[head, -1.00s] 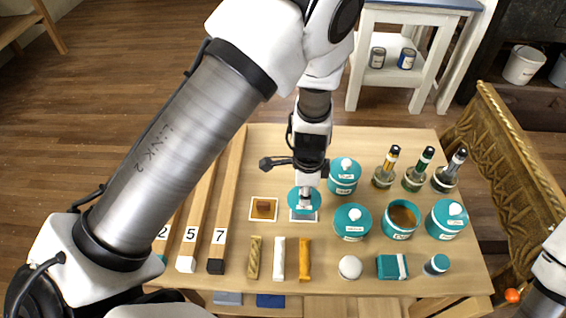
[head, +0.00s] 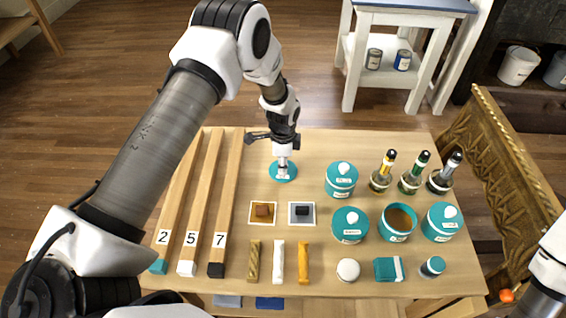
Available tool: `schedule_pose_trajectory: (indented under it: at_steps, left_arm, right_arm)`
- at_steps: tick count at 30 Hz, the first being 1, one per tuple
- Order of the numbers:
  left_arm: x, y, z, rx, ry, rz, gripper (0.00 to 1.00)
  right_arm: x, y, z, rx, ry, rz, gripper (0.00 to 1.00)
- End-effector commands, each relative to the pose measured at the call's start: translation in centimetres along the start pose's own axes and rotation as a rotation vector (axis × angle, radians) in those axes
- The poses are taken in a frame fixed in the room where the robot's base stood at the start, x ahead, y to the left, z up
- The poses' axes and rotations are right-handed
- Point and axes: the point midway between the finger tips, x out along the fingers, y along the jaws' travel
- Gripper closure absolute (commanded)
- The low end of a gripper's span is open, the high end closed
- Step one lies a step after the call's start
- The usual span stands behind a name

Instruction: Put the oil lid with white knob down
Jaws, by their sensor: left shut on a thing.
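My left gripper (head: 283,159) points down over the back middle of the table and is shut on the white knob of a teal lid (head: 282,174). The fingers mostly hide the knob. The lid is level, at or just above bare wood; I cannot tell whether it touches. An open teal jar (head: 397,236) with brown contents stands at the right without a lid. Two teal jars with white-knobbed lids on, one at the back (head: 341,183) and one at the right (head: 440,225), and a third lidded jar (head: 350,227) stand around it. My right gripper is out of view.
Numbered wooden bars (head: 228,200) lie left. Tiles with a brown piece (head: 263,212) and a black piece (head: 302,211) lie in front of the lid. Coloured sticks (head: 279,262) lie nearer. Bottles (head: 411,181) stand back right. Bare table (head: 308,150) surrounds the lid.

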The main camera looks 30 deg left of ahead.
Motion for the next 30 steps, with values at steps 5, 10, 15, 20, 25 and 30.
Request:
schedule_pose_trajectory:
  at_steps: [5, 10, 15, 20, 25, 30]
  left_arm:
    - [0.0, 0.0, 0.0, 0.000, 0.001, -0.001, 1.00]
    - [0.2, 0.0, 0.0, 0.000, 0.001, -0.001, 0.57]
    - [0.2, 0.0, 0.0, 0.000, 0.000, 0.000, 0.49]
    - [0.1, 0.0, 0.0, 0.000, 0.001, -0.001, 0.49]
    - [-1.7, -0.1, -0.1, 0.000, 0.001, -0.002, 0.49]
    - [-6.0, -0.1, -0.1, 0.000, 0.003, -0.005, 0.49]
  right_arm:
    - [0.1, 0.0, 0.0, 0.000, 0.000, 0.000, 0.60]
    - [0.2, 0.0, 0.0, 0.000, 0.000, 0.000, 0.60]
    - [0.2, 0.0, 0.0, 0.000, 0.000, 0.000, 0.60]
    - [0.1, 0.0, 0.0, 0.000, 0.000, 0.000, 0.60]
    - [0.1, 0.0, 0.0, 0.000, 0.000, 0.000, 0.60]
    - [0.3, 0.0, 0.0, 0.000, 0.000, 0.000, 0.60]
